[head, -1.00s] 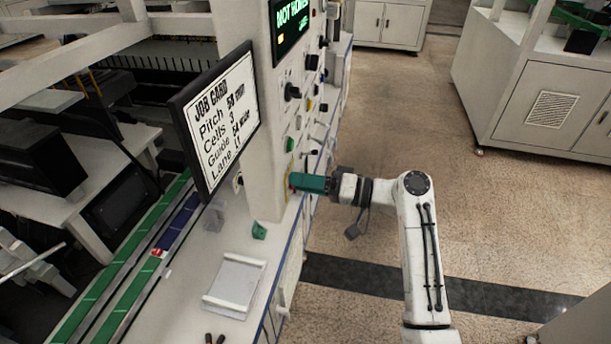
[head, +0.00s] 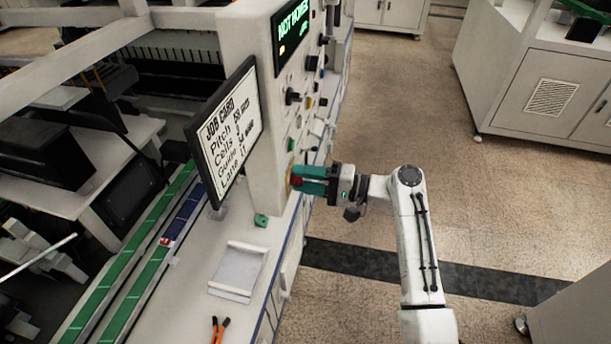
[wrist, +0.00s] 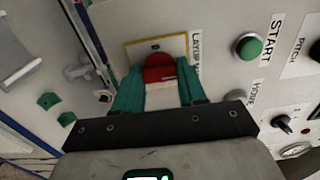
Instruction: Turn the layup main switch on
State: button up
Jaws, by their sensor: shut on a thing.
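The layup main switch (wrist: 160,68) is a red handle on a yellow-edged plate (wrist: 177,44), with a partly covered label beside it reading "LAYUP". My gripper (wrist: 157,88) has its teal fingers on either side of the red handle and is shut on it. In the head view my gripper (head: 305,180) reaches the panel face from the right, and a bit of red and yellow shows at its tip. The fingers hide most of the switch there.
A green START button (wrist: 248,46) and a black knob (wrist: 284,123) sit beside the switch. A job card screen (head: 228,130) and a display (head: 290,35) are on the column. A white tray (head: 262,252) lies on the bench.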

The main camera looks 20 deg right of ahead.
dwell(0.4)
jog(key=o, duration=1.1)
jog(key=shift+c, duration=0.2)
jog(key=b+v, duration=0.2)
jog(key=v, duration=0.8)
jog(key=shift+s+d+b, duration=0.2)
jog(key=shift+d+b, duration=0.15)
jog(key=shift+b, duration=0.05)
jog(key=s+a+f+n+g+h, duration=0.1)
jog(key=s+a+f+g+h, duration=0.15)
jog(key=s+f, duration=0.45)
jog(key=s+a+f+n+g+h, duration=0.1)
jog(key=s+a+f+g+h, duration=0.25)
jog(key=f, duration=0.55)
jog(key=s+d+f+n+g+h, duration=0.1)
jog(key=s+h, duration=0.3)
jog(key=s, duration=0.7)
jog(key=s+d+f+n+g+h, duration=0.1)
jog(key=s+d+n+g+h, duration=0.1)
jog(key=s, duration=0.8)
jog(key=d+n+h, duration=0.1)
jog(key=d+h, duration=0.1)
jog(key=shift+s+n+g+h, duration=0.3)
jog(key=shift+s+h, duration=0.05)
jog(key=shift+h, duration=0.05)
